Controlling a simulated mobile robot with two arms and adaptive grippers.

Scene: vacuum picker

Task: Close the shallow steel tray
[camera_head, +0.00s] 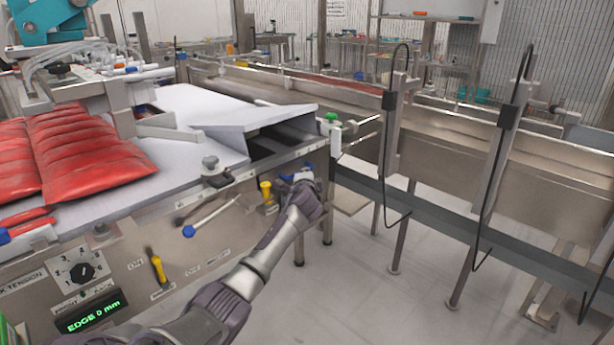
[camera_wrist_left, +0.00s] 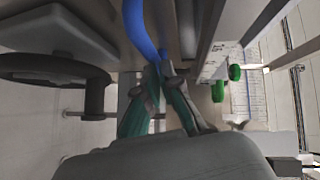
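My left gripper (camera_head: 305,178) is at the right end of the steel machine, just below its top edge. In the left wrist view its two fingers (camera_wrist_left: 165,78) are close together at a curved blue bar (camera_wrist_left: 140,28). The bar meets the fingertips; I cannot tell whether they clamp it. In the head view the hand mostly hides this spot. A flat steel piece (camera_head: 352,201), possibly the shallow steel tray, sticks out to the right behind the hand. Its inside does not show clearly. My right gripper is in neither view.
Red packs (camera_head: 88,150) lie on the machine's pale top (camera_head: 190,108). Yellow-handled (camera_head: 157,266) and blue-tipped (camera_head: 189,231) levers stick out from the front panel. A green knob (camera_head: 331,117) stands near the corner. A long steel trough (camera_head: 440,140) runs behind; the floor between is clear.

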